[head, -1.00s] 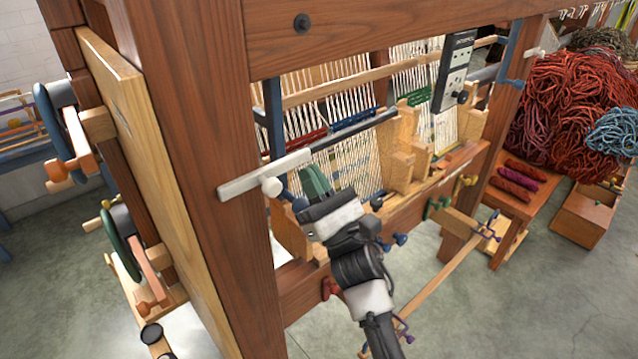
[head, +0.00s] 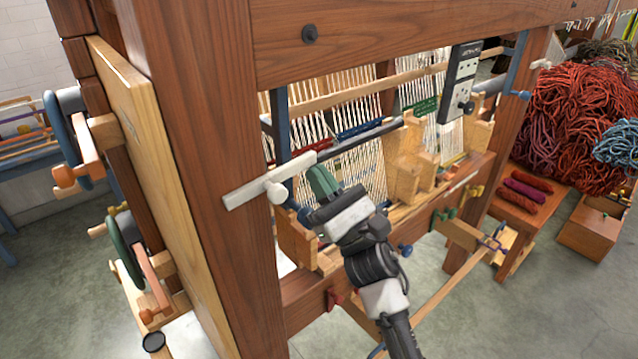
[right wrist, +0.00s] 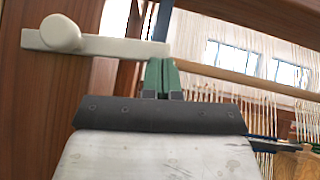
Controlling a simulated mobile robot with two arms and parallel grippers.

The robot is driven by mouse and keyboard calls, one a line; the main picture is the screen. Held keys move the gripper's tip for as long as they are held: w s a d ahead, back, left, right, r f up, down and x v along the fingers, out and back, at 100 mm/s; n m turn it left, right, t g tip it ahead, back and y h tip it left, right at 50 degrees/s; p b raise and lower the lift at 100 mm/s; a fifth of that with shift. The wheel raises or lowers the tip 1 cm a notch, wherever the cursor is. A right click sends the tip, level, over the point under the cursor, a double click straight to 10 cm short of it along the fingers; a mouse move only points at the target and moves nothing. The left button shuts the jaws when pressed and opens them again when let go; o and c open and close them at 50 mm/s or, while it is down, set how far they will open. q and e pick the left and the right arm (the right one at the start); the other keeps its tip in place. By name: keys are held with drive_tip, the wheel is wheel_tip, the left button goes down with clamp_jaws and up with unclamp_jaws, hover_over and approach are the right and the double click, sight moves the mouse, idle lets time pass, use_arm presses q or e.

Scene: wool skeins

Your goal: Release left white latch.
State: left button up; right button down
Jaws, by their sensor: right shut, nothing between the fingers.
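The left white latch (head: 268,182) is a pale bar with a round knob, lying across the loom's left wooden post. It also shows in the right wrist view (right wrist: 110,46), with its knob at the left end. My right gripper (head: 318,170) has green fingers, shut and empty. In the head view the fingertips are close to the right end of the latch. In the right wrist view the fingers (right wrist: 160,68) are just below the bar's right end; I cannot tell whether they touch it. My left gripper is not in view.
The loom's thick left post (head: 205,130) stands beside the latch. A dark bar (head: 365,135) runs right from the latch, with warp threads behind. A small white latch (head: 541,64) sits on the right post. Red wool (head: 570,115) is piled at far right.

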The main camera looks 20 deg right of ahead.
sight(258, 104)
use_arm(q)
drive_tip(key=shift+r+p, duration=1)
drive_tip(key=shift+p, duration=0.05)
use_arm(e)
drive_tip(key=shift+s+a+r+n+g+y, duration=0.3)
drive_tip(key=shift+a+r+n+g+y, duration=0.65)
drive_tip(key=shift+r+n+g, duration=1.9)
drive_tip(key=shift+s+a+r+n+g+y, duration=0.35)
drive_tip(key=shift+a+r+n+g+y, duration=1)
drive_tip(key=shift+n, duration=2.45)
drive_tip(key=shift+s+a+r+n+g+y, duration=0.35)
drive_tip(key=shift+r+n+g+y, duration=0.35)
drive_tip(key=shift+r+n+g, duration=2.1)
drive_tip(key=shift+f+n, duration=0.4)
drive_tip(key=shift+n, duration=0.15)
